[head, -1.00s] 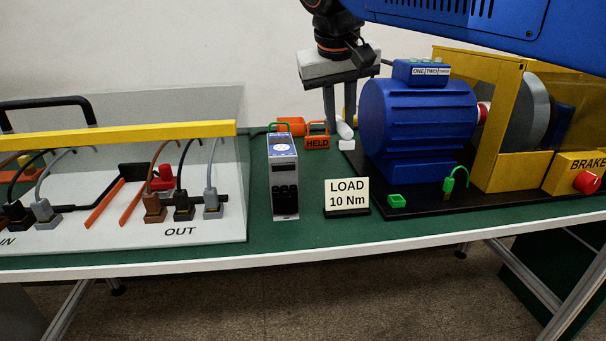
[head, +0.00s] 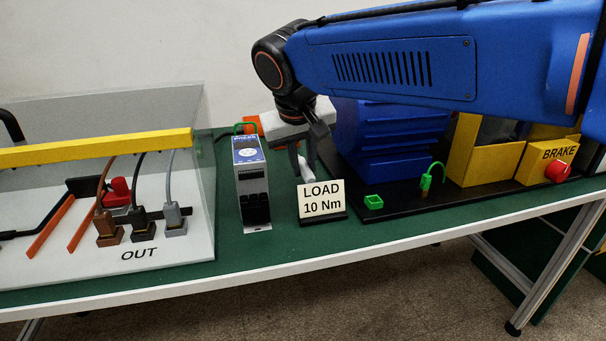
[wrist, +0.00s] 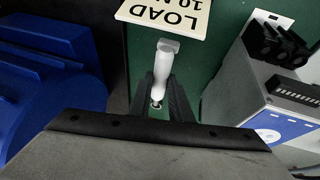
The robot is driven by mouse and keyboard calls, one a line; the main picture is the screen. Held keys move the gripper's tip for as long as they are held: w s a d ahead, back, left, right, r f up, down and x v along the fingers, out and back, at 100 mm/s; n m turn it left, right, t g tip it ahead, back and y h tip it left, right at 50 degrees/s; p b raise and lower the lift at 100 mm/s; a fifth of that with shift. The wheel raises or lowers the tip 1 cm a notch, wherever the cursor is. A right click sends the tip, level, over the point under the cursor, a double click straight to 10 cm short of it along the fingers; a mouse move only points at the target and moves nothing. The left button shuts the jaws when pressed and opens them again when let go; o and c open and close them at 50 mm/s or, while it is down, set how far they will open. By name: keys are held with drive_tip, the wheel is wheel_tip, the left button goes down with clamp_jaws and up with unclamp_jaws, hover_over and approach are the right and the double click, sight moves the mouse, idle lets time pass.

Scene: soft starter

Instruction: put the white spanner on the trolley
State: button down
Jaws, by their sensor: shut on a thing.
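The white spanner (wrist: 161,68) shows in the wrist view as a pale shaft with a wider head at the sign end and a ring end between the fingers. My gripper (wrist: 160,92) is shut on it near the ring end. In the head view my gripper (head: 303,162) points down behind the load sign, with part of the white spanner (head: 307,172) showing by its fingers. The sign hides its lower end. I cannot tell whether it touches the bench. I cannot make out a trolley in either view.
The "LOAD 10 Nm" sign (head: 322,202) stands just in front of my gripper. A grey soft starter (head: 252,190) stands left of it, and a blue motor (head: 380,150) right. A clear-sided panel (head: 190,245) fills the left. The green bench (head: 285,240) has a bare front strip.

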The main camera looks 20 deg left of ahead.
drive_tip(key=shift+f, duration=1.35)
drive_tip(key=shift+f, duration=0.15)
drive_tip(key=c, duration=1.6)
unclamp_jaws()
drive_tip(key=v, duration=1.2)
